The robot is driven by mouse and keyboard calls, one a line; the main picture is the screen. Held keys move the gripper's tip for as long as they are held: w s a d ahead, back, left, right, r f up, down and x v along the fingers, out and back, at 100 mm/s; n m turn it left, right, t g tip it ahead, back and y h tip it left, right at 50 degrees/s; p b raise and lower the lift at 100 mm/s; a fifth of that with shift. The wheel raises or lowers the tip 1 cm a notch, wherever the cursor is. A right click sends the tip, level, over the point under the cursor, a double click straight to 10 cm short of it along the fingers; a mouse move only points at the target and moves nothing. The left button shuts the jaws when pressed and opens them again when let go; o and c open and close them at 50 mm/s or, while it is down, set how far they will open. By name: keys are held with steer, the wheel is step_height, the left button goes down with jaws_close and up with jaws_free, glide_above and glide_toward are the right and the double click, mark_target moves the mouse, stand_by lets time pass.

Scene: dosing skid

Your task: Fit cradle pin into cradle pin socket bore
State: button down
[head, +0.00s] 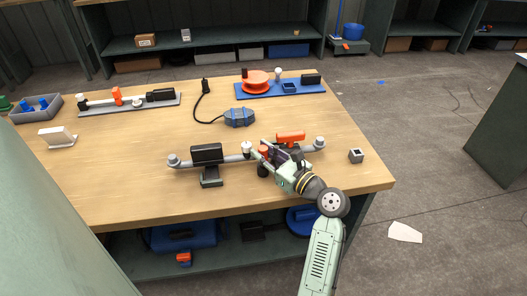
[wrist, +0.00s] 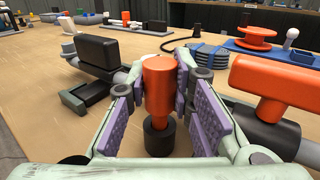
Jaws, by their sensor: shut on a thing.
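My gripper (head: 270,157) is at the front of the pipe assembly, between its black box and its orange valve. In the wrist view my gripper (wrist: 163,105) is shut on an upright pin, which I take to be the cradle pin (wrist: 159,78), with an orange upper part and a wider black lower end. The cradle pin also shows in the head view (head: 264,151). The black end appears over the wood; I cannot tell whether it touches. I cannot make out the cradle pin socket bore for certain. A small grey block with a dark square opening (head: 356,155) stands apart on the right.
The pipe assembly has a black box (head: 206,154) on the left and an orange valve (head: 290,137) close to my gripper's right. The table's front left is clear.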

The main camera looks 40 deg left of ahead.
steer(key=shift+f+b, duration=0.35)
steer(key=shift+f, duration=0.7)
steer(key=c, duration=1.4)
jaws_free()
steer(key=shift+o, duration=0.4)
steer(key=shift+f, duration=0.1)
steer(key=shift+d, duration=0.1)
steer(key=d, duration=0.4)
steer(key=s+d, duration=0.1)
steer(key=d, duration=0.6)
steer(key=shift+s+d+r, duration=0.25)
steer(key=shift+s+d, duration=0.05)
steer(key=shift+d, duration=0.05)
